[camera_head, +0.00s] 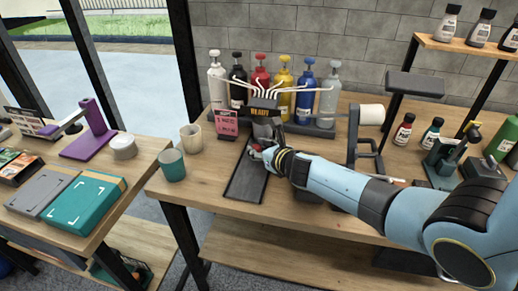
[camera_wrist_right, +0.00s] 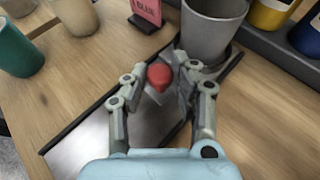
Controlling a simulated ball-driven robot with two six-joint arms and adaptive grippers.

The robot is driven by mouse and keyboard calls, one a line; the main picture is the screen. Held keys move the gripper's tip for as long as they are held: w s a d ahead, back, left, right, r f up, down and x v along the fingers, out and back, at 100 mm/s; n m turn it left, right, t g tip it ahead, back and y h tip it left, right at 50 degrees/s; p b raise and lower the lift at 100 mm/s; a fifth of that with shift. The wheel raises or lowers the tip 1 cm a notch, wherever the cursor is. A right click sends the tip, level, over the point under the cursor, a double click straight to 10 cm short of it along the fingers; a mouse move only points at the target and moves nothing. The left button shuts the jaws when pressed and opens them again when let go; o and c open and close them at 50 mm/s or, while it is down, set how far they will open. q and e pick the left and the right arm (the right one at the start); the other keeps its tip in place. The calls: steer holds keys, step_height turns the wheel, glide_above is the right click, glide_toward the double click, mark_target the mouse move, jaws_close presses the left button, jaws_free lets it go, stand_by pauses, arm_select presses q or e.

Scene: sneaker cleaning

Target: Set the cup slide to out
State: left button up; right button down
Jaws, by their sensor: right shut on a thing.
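The cup slide (camera_head: 244,177) is a long dark tray on the wooden table, running from the paint dispenser toward the front edge. Its flat plate also shows in the right wrist view (camera_wrist_right: 85,153). A red knob (camera_wrist_right: 160,77) stands on the slide, and my right gripper (camera_head: 263,153) is shut on it, with a finger on each side. A grey cup (camera_wrist_right: 212,32) stands at the slide's far end, just beyond the fingers; in the head view it sits under the dispenser, partly hidden. My left gripper is not in view.
Several coloured pump bottles (camera_head: 283,92) stand behind the slide. A green cup (camera_head: 172,165), a cream cup (camera_head: 191,138) and a pink card (camera_head: 227,122) are left of it. A paper roll stand (camera_head: 352,145) is to the right. The tabletop near the front left is clear.

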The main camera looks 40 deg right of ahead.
steer(key=s+a, duration=0.3)
steer(key=a, duration=0.1)
steer(key=s+a, duration=0.7)
steer(key=a, duration=0.1)
steer(key=shift+s+a, duration=0.15)
steer(key=shift+s, duration=0.1)
steer(key=shift+a+f, duration=0.1)
steer(key=c, duration=1.4)
jaws_free()
steer(key=shift+s, duration=0.1)
steer(key=o, duration=0.3)
steer(key=shift+s+a, duration=0.1)
